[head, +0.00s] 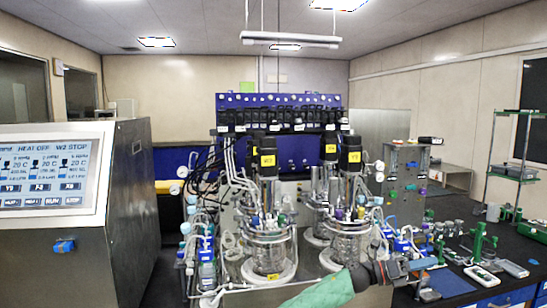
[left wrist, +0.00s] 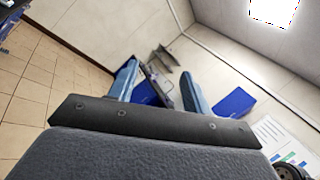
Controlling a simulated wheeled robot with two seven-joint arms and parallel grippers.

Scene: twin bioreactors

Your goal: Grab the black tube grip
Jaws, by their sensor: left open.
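I cannot pick out a black tube grip with certainty in either view. The twin glass bioreactors (head: 268,250) stand in the middle of the head view, with black motors on top and many tubes around them. My left gripper (head: 400,268) is at the lower right of the vessels, over the bench edge, with its green arm sleeve below. In the left wrist view my left gripper (left wrist: 156,66) shows two blue fingers spread apart. No object is clearly held between them; a dark grey shape (left wrist: 160,88) shows in the gap beyond. My right gripper is not in view.
A steel cabinet with a touch screen (head: 45,175) stands at the left. A black bench (head: 455,215) at the right carries green stands, pipettes and a blue mat (head: 445,284). A wire shelf (head: 515,145) stands behind it. Tiled floor (left wrist: 30,90) shows in the left wrist view.

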